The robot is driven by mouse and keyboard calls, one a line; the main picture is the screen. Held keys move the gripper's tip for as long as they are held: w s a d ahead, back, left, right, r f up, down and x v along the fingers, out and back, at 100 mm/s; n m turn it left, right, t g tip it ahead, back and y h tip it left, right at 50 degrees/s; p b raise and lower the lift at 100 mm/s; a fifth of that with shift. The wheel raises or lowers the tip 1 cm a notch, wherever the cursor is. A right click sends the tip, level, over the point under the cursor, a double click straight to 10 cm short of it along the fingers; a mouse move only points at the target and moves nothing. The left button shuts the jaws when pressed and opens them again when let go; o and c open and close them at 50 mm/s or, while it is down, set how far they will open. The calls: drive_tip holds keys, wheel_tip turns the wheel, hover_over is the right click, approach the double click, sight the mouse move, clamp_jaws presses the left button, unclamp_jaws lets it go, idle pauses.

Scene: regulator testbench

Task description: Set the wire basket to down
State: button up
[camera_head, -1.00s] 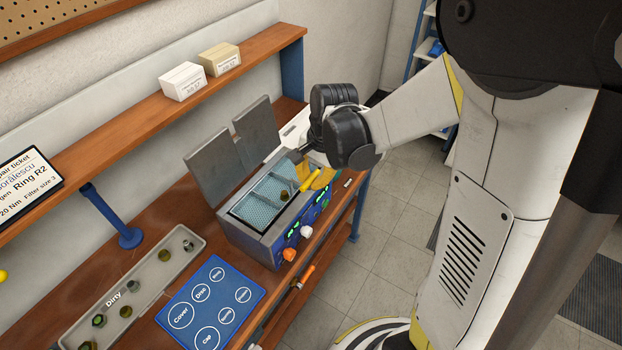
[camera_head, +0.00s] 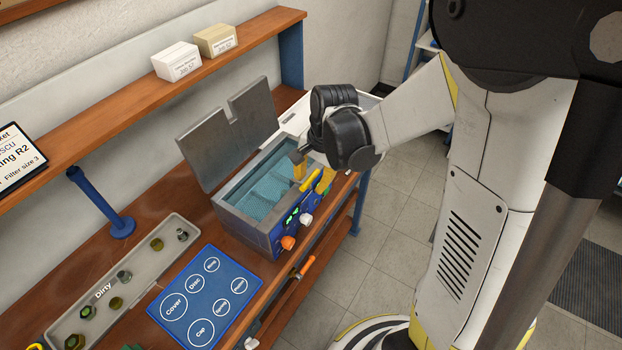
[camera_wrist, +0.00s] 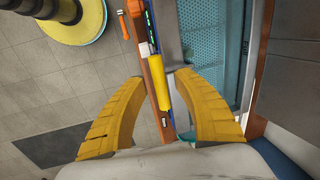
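The wire basket (camera_head: 268,192) is a light blue mesh inside the open grey and blue bath unit (camera_head: 245,228), below its rim. In the wrist view the basket mesh (camera_wrist: 203,45) shows at upper right. Its yellow handle (camera_head: 310,181) sticks out over the unit's front side. My gripper (camera_head: 312,172) is at this handle, at the unit's right front. In the wrist view the handle (camera_wrist: 158,82) lies between the two yellow fingers of my gripper (camera_wrist: 160,78), which stand apart with small gaps on both sides. The basket's far end is partly hidden.
Raised grey lid flaps (camera_head: 215,148) stand behind the bath. Orange (camera_head: 288,242) and white (camera_head: 306,219) knobs are on its front. A blue mat (camera_head: 205,297) and a tray marked Dirty (camera_head: 125,278) lie to its left. A shelf (camera_head: 130,93) runs above.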

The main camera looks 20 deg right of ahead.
wheel_tip(320, 180, up, 12)
drive_tip(key=s+d, duration=0.1)
drive_tip(key=s, duration=0.1)
drive_tip(key=shift+d, duration=0.2)
drive_tip(key=shift+f, duration=0.15)
drive_tip(key=s+a+f+n+t+h+b, duration=0.1)
drive_tip(key=s+f+n+t+b, duration=0.4)
drive_tip(key=s+f+n+b, duration=0.5)
drive_tip(key=s+a+f+b, duration=0.1)
drive_tip(key=b, duration=0.3)
drive_tip(key=shift+f+n+b, duration=0.25)
drive_tip(key=shift+n+b, duration=0.15)
idle(1.0)
